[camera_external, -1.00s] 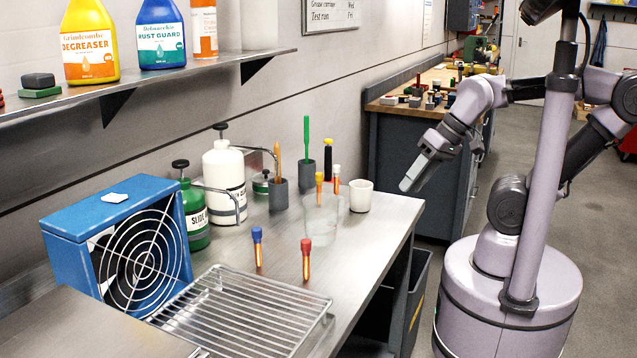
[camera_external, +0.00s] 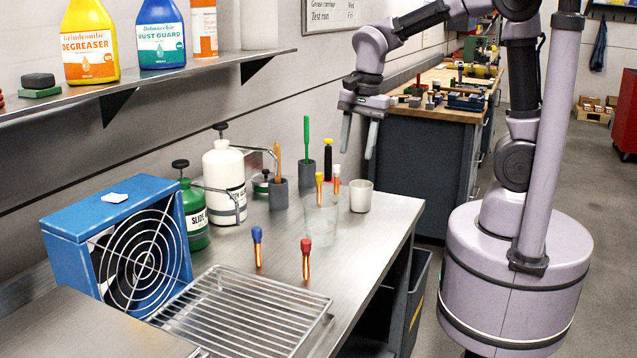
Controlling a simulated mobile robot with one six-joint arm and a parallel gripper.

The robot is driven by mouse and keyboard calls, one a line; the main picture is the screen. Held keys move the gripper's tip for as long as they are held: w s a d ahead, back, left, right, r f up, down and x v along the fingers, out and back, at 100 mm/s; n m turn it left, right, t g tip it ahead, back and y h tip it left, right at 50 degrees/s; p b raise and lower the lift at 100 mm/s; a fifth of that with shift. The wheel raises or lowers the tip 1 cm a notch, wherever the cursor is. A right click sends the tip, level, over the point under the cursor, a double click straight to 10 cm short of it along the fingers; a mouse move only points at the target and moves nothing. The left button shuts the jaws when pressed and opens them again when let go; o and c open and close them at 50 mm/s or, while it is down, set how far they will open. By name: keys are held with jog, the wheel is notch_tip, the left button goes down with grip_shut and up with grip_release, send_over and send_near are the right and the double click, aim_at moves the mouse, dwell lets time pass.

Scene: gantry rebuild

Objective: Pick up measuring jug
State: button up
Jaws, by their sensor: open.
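A clear, see-through vessel (camera_external: 321,220), which looks like the measuring jug, stands upright on the steel bench near its right side. Its outline is faint. A yellow-topped and a white-topped orange stick show at its rim; I cannot tell whether they are in it or behind it. My gripper (camera_external: 358,148) is open and empty, fingers pointing down. In the picture it is above and to the right of the jug, apart from it.
A white cup (camera_external: 361,196) stands right of the jug. Dark holders with a green tool (camera_external: 307,137) and a brown-handled tool stand behind. Blue-topped (camera_external: 257,245) and red-topped (camera_external: 306,258) sticks stand in front, near a wire rack (camera_external: 240,310). White (camera_external: 223,170) and green bottles stand left.

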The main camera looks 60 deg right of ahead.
jog(key=w+m+g+p, duration=0.1)
jog(key=w+m+p, duration=0.1)
jog(key=w+m, duration=0.2)
jog(key=b, duration=0.6)
send_over(340, 219)
jog(key=shift+h, duration=0.3)
jog(key=f, duration=0.9)
jog(key=d+f, duration=0.1)
jog(key=f, duration=0.3)
jog(key=shift+w+f, duration=0.15)
jog(key=shift+f, duration=0.05)
jog(key=f+b, duration=0.1)
jog(key=f, duration=0.1)
jog(key=f+b, duration=0.1)
jog(key=f, duration=0.1)
jog(key=f+b, duration=0.1)
jog(key=shift+a+f, duration=0.25)
jog(key=shift+f, duration=0.15)
jog(key=shift+r, duration=0.15)
grip_shut()
